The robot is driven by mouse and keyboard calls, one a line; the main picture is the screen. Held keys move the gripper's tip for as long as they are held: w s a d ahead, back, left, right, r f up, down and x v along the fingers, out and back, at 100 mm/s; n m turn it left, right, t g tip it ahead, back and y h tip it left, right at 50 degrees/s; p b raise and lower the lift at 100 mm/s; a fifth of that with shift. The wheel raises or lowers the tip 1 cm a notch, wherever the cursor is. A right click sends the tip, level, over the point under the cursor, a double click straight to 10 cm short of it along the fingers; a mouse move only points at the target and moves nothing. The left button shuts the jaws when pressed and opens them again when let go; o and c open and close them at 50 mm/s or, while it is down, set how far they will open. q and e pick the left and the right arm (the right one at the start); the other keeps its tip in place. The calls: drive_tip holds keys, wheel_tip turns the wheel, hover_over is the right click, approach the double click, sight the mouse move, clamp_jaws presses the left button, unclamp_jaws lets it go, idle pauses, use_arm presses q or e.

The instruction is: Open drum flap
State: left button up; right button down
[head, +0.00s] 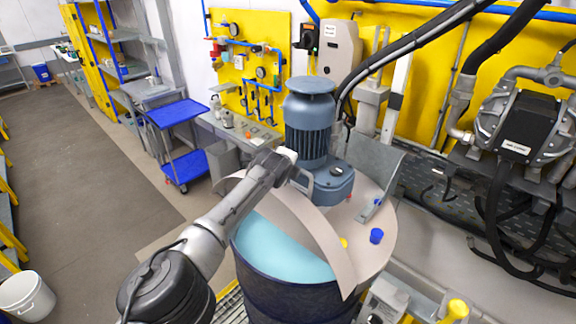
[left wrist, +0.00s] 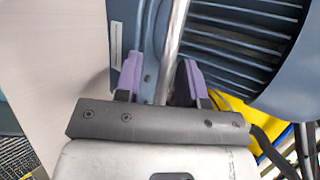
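The drum (head: 285,280) is dark blue with pale blue contents (head: 285,245) showing through its open front. Its beige flap (head: 315,235) is raised and tilted, its straight edge near the fixed half of the lid (head: 378,212). My left gripper (head: 287,163) is at the upper end of the flap, beside the blue-grey motor (head: 310,120). In the left wrist view its purple fingers (left wrist: 163,80) stand apart on either side of a metal rod (left wrist: 175,40), with a gap at the left finger. Whether it touches the rod is unclear. My right gripper is not in view.
A grey bracket plate (head: 378,170) and a blue cap (head: 376,236) sit on the lid. A pump with hoses (head: 525,125) stands at right. A blue cart (head: 180,140) stands behind left. The floor at left (head: 80,170) is mostly clear.

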use_arm(q)
drive_tip(key=shift+r, duration=0.1)
drive_tip(key=shift+r, duration=0.1)
drive_tip(key=p+v, duration=0.1)
drive_tip(key=v, duration=0.1)
drive_tip(key=shift+s+a+r, duration=0.1)
drive_tip(key=shift+s, duration=0.3)
drive_tip(key=shift+s+a+r, duration=0.1)
drive_tip(key=shift+s+r, duration=0.1)
drive_tip(key=shift+s, duration=0.15)
drive_tip(key=b+v, duration=0.2)
drive_tip(key=v, duration=0.8)
